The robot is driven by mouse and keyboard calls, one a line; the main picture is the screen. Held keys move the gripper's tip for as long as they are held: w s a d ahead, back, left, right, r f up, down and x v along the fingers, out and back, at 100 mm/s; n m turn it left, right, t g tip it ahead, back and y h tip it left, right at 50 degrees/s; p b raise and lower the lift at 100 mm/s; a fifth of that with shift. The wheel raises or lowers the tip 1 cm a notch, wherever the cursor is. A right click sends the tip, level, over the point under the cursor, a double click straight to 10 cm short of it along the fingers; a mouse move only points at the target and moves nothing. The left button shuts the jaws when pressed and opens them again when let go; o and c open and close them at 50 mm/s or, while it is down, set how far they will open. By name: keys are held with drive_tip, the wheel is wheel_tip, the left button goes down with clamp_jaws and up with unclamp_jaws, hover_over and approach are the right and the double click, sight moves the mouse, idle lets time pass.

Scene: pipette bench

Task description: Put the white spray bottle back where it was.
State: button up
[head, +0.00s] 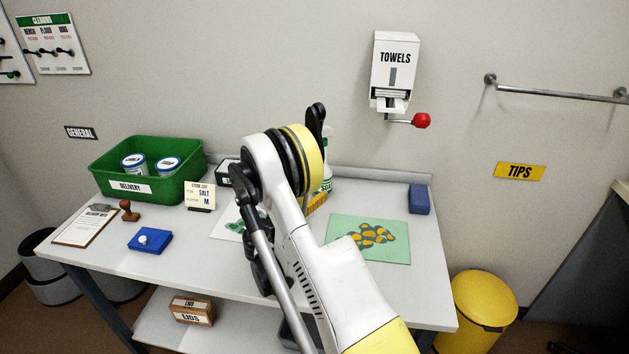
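A white bottle with green lettering (327,172) shows in the head view just right of my arm's yellow ring, toward the back of the bench. My arm covers most of it, so its base and its spray head cannot be made out. My arm crosses the middle of the view. Black parts show above the yellow ring and along the arm's left side, but I cannot make out the fingertips. I cannot tell whether my gripper touches the bottle.
On the grey bench (108,248) stand a green delivery bin (190,186) with cans, a stock card (199,197), a stamp (129,211), a clipboard (85,226) and a blue pad (160,243). Right of my arm lie a stained green mat (395,230) and a blue block (419,199).

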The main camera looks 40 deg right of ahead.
drive_tip(key=shift+s+a+r, duration=0.1)
drive_tip(key=shift+s+a, duration=0.15)
drive_tip(key=shift+a, duration=0.45)
drive_tip(key=s+a+r+m+y, duration=0.7)
drive_tip(key=a+r+m+y, duration=0.1)
drive_tip(key=a+r+m, duration=0.3)
drive_tip(key=s+a+r+m+y, duration=0.1)
drive_tip(key=s+a+m+y, duration=0.7)
drive_tip(key=s+a, duration=1)
drive_tip(key=s+m, duration=0.1)
drive_tip(key=m, duration=0.2)
drive_tip(key=shift+a+r+m, duration=0.3)
drive_tip(key=shift+a, duration=0.05)
